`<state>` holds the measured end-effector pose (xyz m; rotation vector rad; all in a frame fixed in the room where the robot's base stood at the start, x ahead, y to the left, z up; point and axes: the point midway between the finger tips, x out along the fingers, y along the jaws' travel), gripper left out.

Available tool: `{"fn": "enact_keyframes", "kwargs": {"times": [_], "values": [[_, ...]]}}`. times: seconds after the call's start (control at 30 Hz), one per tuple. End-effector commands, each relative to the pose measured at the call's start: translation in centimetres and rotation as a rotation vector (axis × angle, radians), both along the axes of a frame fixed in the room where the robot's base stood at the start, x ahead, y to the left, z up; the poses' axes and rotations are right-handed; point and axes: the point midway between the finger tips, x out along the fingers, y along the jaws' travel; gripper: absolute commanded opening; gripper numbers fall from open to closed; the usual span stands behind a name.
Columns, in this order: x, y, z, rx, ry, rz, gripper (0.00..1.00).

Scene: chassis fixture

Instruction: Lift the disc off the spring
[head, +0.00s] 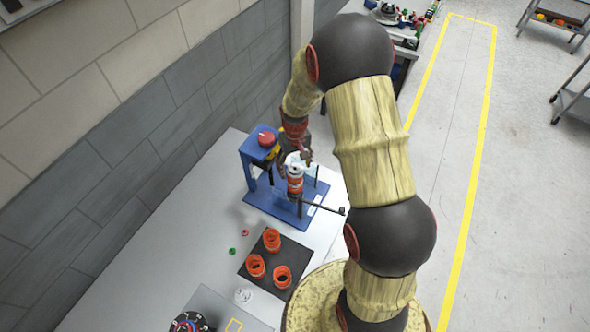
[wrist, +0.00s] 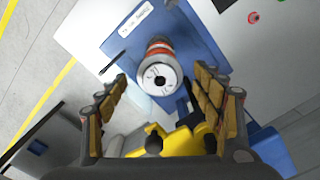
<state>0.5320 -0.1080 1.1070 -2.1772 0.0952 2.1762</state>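A white disc (wrist: 158,78) sits on top of an upright red-orange and white stack, seemingly the spring (wrist: 157,48), on the blue fixture (wrist: 185,50). In the head view the disc (head: 293,160) is partly covered by my arm's end, and the spring (head: 295,184) stands below it on the fixture's base (head: 262,203). My gripper (wrist: 161,77) is open. In the wrist view its fingers lie on either side of the disc with visible gaps. The height between fingertips and disc is hard to tell.
A red knob (head: 266,139) tops the blue post behind the spring. A dark rod (head: 325,207) sticks out at the front right. A white part (head: 243,295) lies left of the mat. The table's left side is mostly clear.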

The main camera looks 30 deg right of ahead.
Motion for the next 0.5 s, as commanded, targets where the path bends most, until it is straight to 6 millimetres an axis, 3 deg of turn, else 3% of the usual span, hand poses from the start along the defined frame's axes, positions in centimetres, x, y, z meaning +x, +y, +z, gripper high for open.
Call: {"fn": "enact_keyframes", "kwargs": {"times": [0.5], "values": [[-0.01, 0.0, 0.03, 0.0, 0.0, 0.0, 0.37]]}}
